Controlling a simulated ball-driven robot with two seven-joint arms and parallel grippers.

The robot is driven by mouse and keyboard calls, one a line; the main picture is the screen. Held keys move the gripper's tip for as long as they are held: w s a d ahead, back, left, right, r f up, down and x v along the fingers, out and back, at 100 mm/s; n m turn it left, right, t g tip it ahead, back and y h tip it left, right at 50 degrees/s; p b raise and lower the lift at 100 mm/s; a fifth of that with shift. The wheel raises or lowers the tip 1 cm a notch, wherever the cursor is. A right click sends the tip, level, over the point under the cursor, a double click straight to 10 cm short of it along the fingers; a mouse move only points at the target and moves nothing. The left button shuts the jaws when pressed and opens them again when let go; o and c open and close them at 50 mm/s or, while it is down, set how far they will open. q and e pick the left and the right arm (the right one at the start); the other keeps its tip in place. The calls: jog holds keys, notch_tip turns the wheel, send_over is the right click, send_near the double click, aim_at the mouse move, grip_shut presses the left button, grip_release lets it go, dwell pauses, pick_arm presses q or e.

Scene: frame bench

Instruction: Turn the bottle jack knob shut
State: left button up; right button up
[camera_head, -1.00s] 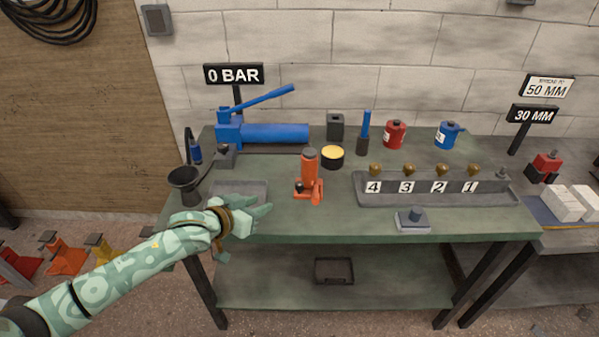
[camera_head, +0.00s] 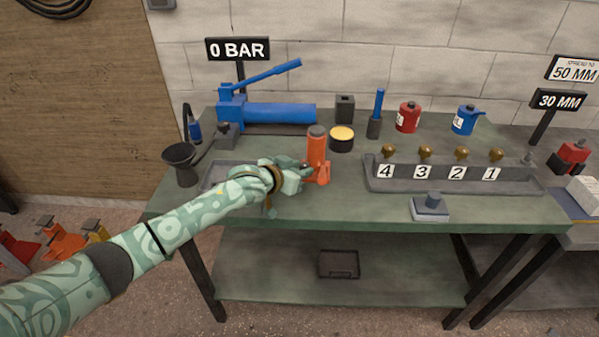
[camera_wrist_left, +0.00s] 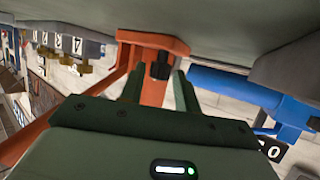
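The orange bottle jack (camera_head: 317,150) stands upright on the green bench; its body and base also show in the left wrist view (camera_wrist_left: 153,47). Its small black knob (camera_wrist_left: 161,65) sits low on the base and is hidden behind my gripper in the head view. My left gripper (camera_head: 306,173) is at the left side of the jack's base. In the left wrist view my left gripper (camera_wrist_left: 160,76) is open, with one finger on each side of the knob and gaps still visible. My right gripper is not in view.
A blue hand pump (camera_head: 270,113) stands behind left, with a black funnel (camera_head: 181,162) at the left edge. A yellow-topped tin (camera_head: 341,139) is close behind the jack. A numbered rack (camera_head: 450,181) stands to the right. The bench front below the jack is clear.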

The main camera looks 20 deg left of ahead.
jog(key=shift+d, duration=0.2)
pick_arm(q)
grip_shut()
jog(key=shift+w+a+m+h, duration=0.1)
jog(key=shift+a+m+h, duration=0.05)
jog(key=shift+m+h, duration=0.3)
jog(key=shift+f+m+b, duration=0.15)
jog(key=shift+m+b, duration=0.1)
jog(key=shift+b, duration=0.3)
jog(key=shift+g+h, duration=0.3)
jog(key=shift+h, duration=0.05)
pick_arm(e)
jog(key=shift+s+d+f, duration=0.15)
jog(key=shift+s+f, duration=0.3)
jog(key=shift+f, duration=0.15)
pick_arm(q)
grip_release()
